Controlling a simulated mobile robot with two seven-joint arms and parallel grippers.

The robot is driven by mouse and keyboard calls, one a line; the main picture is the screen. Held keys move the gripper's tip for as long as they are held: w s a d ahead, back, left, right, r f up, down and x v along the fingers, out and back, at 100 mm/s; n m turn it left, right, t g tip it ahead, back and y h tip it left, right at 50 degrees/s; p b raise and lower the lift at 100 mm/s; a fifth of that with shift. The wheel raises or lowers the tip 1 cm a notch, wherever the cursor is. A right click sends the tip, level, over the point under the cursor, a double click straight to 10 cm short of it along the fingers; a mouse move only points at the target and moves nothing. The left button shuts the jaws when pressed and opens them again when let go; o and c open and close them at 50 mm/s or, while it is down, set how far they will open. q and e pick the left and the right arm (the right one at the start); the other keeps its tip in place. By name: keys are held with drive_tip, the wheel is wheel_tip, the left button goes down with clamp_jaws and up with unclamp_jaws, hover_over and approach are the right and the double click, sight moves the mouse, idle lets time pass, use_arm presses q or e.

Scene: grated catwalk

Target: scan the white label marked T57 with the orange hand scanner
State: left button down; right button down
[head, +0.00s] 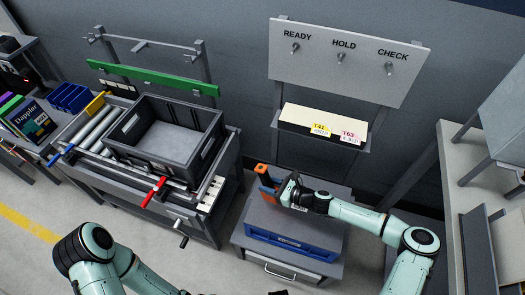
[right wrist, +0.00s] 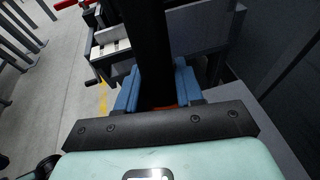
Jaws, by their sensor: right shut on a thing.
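The orange and black hand scanner (head: 265,191) is upright over the grey cabinet beside the roller bench. My right gripper (head: 283,190) comes in from the right and is shut on it. In the right wrist view the blue fingers of my right gripper (right wrist: 157,88) lie either side of a dark upright part of the scanner (right wrist: 150,50), with a little orange below. I cannot read a T57 label anywhere. The shelf shows a yellow label T41 (head: 320,129) and a pink label T63 (head: 350,137).
A black tote (head: 205,157) sits on the roller bench left of the cabinet (head: 290,222). A READY/HOLD/CHECK peg board (head: 345,75) stands behind.

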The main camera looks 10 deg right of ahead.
drive_tip(key=shift+n+g, duration=0.7)
drive_tip(key=shift+g, duration=0.1)
drive_tip(key=w+r, duration=0.1)
drive_tip(key=r, duration=0.1)
drive_tip(key=w+r+b, duration=0.1)
drive_tip(key=r, duration=0.1)
drive_tip(key=r+b, duration=0.1)
drive_tip(key=r, duration=0.2)
drive_tip(key=shift+w+a, duration=0.2)
drive_tip(key=shift+w, duration=0.2)
wheel_tip(320, 180, up, 10)
drive_tip(key=w+g+b, duration=0.1)
drive_tip(key=b, duration=0.1)
drive_tip(key=shift+w+a+r+n+b, duration=0.25)
drive_tip(key=shift+w+a+n+b, duration=0.1)
drive_tip(key=shift+a, duration=0.1)
wheel_tip(320, 180, up, 8)
drive_tip(key=p, duration=0.7)
hover_over(266, 169)
drive_tip(key=w, duration=0.4)
drive_tip(key=shift+s+a+f, duration=0.1)
drive_tip(key=shift+s+a, duration=0.1)
